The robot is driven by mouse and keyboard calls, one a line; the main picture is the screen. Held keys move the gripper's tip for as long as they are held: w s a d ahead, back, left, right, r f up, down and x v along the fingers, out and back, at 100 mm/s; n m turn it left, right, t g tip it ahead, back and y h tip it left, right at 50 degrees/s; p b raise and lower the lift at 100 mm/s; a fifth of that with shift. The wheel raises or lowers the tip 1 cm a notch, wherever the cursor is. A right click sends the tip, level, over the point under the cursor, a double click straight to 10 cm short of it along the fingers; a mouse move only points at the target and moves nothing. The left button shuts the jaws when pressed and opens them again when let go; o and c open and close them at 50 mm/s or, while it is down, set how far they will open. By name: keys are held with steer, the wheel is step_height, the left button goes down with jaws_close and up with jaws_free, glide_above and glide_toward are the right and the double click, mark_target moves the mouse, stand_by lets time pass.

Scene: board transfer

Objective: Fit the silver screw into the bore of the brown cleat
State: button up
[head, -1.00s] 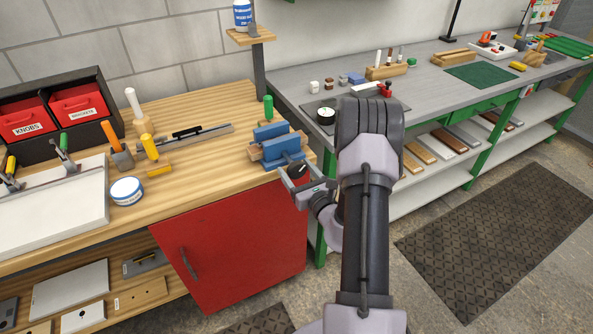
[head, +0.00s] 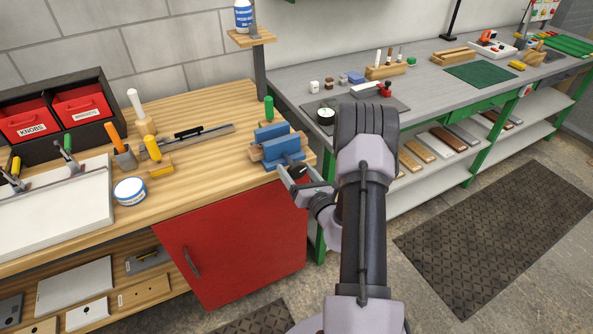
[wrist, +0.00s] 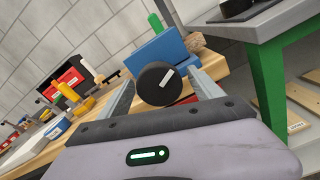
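My gripper (wrist: 163,84) is at the front right corner of the wooden bench, just in front of the blue vise (head: 283,150). The vise also shows beyond the fingers in the wrist view (wrist: 158,48). No silver screw or bore can be made out.
A green-handled tool (head: 269,107) and a post with a small shelf (head: 251,37) stand behind the vise. A white-and-blue tub (head: 130,191) and a yellow-handled tool (head: 152,149) are to the left.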

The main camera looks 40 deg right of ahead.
steer(key=p+v, duration=0.1)
steer(key=v, duration=1.6)
steer(key=shift+s+a, duration=0.15)
steer(key=shift+s, duration=0.05)
